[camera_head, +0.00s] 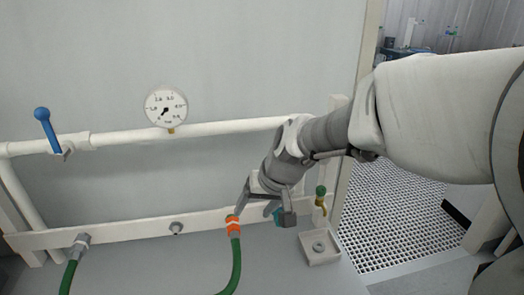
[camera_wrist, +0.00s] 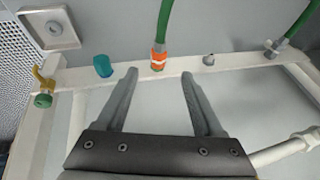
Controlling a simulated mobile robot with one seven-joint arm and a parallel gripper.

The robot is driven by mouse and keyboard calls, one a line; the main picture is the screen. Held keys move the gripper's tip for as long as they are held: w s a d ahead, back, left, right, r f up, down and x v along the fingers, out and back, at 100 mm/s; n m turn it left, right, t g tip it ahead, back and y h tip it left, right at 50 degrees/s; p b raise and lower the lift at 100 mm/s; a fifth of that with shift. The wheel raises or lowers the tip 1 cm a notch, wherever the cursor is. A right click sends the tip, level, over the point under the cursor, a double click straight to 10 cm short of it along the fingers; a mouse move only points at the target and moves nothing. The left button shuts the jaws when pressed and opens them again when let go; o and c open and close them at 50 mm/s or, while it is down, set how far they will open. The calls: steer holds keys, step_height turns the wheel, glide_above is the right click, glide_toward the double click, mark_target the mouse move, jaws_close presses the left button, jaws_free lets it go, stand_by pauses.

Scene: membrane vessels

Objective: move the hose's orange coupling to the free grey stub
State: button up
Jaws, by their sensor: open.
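The orange coupling (camera_head: 233,224) with a white band sits on the white rail, on the end of the green hose (camera_head: 236,262). In the wrist view the coupling (camera_wrist: 158,60) lies ahead of my open jaws (camera_wrist: 158,75), roughly midway between them and apart from both fingertips. My gripper (camera_head: 258,204) is open and empty, close to the right of the coupling in the head view. The free grey stub (camera_head: 176,228) sticks out of the rail left of the coupling; it shows in the wrist view (camera_wrist: 208,60) to the right of it.
A teal cap (camera_wrist: 103,66) sits on the rail beside the coupling. A green-knobbed brass valve (camera_head: 321,200) and a square plate (camera_head: 320,247) are right of it. A grey fitting with a green hose (camera_head: 80,245) is far left. A gauge (camera_head: 166,106) and blue lever (camera_head: 46,128) are above.

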mark_target(236, 236)
steer(key=b+x, duration=0.3)
steer(key=x, duration=1.3)
steer(key=shift+w+f+b, duration=0.2)
steer(key=shift+f+b, duration=0.05)
steer(key=shift+b, duration=0.15)
jaws_close()
